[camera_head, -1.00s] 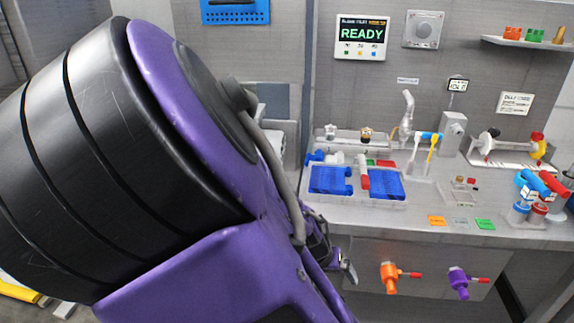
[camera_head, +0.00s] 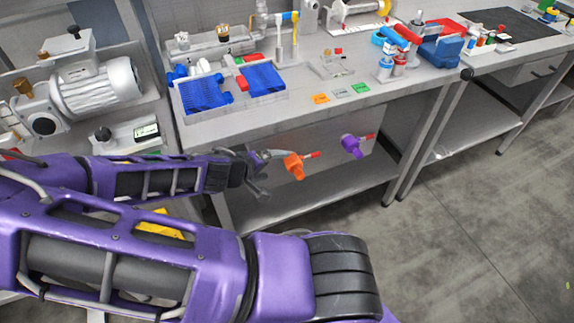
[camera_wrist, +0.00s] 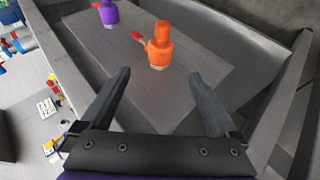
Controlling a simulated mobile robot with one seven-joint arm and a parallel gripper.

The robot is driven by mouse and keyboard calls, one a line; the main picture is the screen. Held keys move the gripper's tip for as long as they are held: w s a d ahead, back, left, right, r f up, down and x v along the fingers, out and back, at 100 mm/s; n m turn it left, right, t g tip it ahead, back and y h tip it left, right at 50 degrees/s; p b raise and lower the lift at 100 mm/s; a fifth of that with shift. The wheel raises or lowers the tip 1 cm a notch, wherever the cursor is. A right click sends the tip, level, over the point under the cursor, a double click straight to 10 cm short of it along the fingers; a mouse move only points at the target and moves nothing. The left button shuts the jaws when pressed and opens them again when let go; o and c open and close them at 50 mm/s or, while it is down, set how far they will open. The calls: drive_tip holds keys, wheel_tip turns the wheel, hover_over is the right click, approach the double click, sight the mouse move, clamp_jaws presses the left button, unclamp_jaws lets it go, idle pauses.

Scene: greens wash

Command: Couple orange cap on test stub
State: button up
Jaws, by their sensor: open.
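The orange cap (camera_head: 293,166), with a red lever on its side, is on a grey panel (camera_head: 330,172) below the front edge of the bench. It also shows in the wrist view (camera_wrist: 160,48), ahead of my gripper. A purple cap (camera_head: 352,146) with a red lever is to its right in the head view and to its left in the wrist view (camera_wrist: 108,14). My gripper (camera_head: 266,170) is open and empty, just left of the orange cap. In the wrist view its fingers (camera_wrist: 160,84) are apart with the orange cap beyond their tips. I cannot make out the test stub.
The bench top (camera_head: 300,115) above holds a tray (camera_head: 192,122) of blue parts and orange, white and green cards. A side bench (camera_head: 172,135) with a motor (camera_head: 100,88) stands at left. A shelf (camera_head: 300,205) lies below the panel.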

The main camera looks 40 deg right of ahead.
sight(289, 164)
drive_tip(key=b+x, duration=0.2)
drive_tip(key=x, duration=0.9)
clamp_jaws()
drive_tip(key=shift+s+a, duration=0.1)
drive_tip(key=shift+s+a, duration=0.2)
drive_tip(key=shift+s, duration=0.7)
drive_tip(key=shift+s+a, duration=0.2)
drive_tip(key=shift+s, duration=0.7)
drive_tip(key=shift+s+a, duration=0.25)
drive_tip(key=shift+s, duration=0.7)
drive_tip(key=shift+s+r, duration=0.1)
